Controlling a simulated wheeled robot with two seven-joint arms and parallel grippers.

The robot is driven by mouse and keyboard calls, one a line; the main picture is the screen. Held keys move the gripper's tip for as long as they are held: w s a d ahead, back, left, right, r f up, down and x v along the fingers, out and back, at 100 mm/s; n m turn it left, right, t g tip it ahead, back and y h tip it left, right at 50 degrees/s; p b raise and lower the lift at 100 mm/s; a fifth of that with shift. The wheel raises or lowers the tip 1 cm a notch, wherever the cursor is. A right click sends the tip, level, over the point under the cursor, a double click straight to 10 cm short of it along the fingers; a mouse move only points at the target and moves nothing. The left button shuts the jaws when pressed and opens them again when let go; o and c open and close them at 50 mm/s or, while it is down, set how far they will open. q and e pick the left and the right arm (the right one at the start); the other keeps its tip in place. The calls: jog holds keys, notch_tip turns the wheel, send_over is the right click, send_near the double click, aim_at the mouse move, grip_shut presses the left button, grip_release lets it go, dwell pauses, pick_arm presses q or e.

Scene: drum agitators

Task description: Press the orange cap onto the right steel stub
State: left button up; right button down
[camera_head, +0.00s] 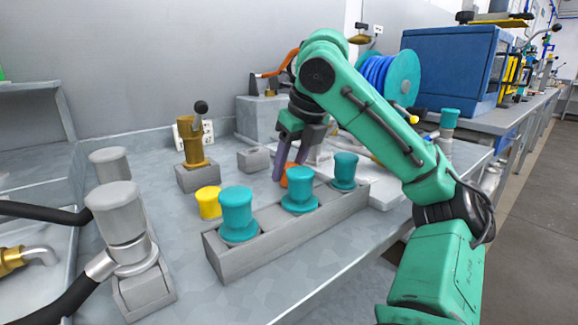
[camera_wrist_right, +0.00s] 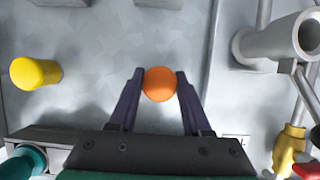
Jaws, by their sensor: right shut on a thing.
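The orange cap (camera_wrist_right: 160,84) is a small round piece between the two dark fingertips of my right gripper (camera_wrist_right: 160,88), which is shut on it. In the head view the orange cap (camera_head: 291,178) shows partly, low over the bench behind the middle teal spool. My right gripper (camera_head: 283,165) points down there. A grey hollow steel cylinder (camera_wrist_right: 275,40) lies to the right of the gripper in the wrist view. I cannot tell whether it is the right steel stub, and no stub is clear in the head view. My left gripper is not in view.
A grey rail (camera_head: 275,244) with teal spools (camera_head: 238,212) stands in front of the gripper. A yellow cap (camera_head: 209,202) stands left of it, and a brass fixture with a lever (camera_head: 192,143) stands behind. Grey drums with black hoses (camera_head: 119,215) fill the left side.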

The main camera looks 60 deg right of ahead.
jog(key=shift+a+f, duration=0.1)
jog(key=shift+f, duration=0.25)
dwell(0.4)
jog(key=shift+c, duration=1.3)
grip_release()
jog(key=shift+r, duration=0.1)
notch_tip(320, 180, up, 4)
jog(key=p, duration=0.3)
jog(key=shift+r+p, duration=0.15)
jog(key=shift+p, duration=0.25)
jog(key=shift+f, duration=0.2)
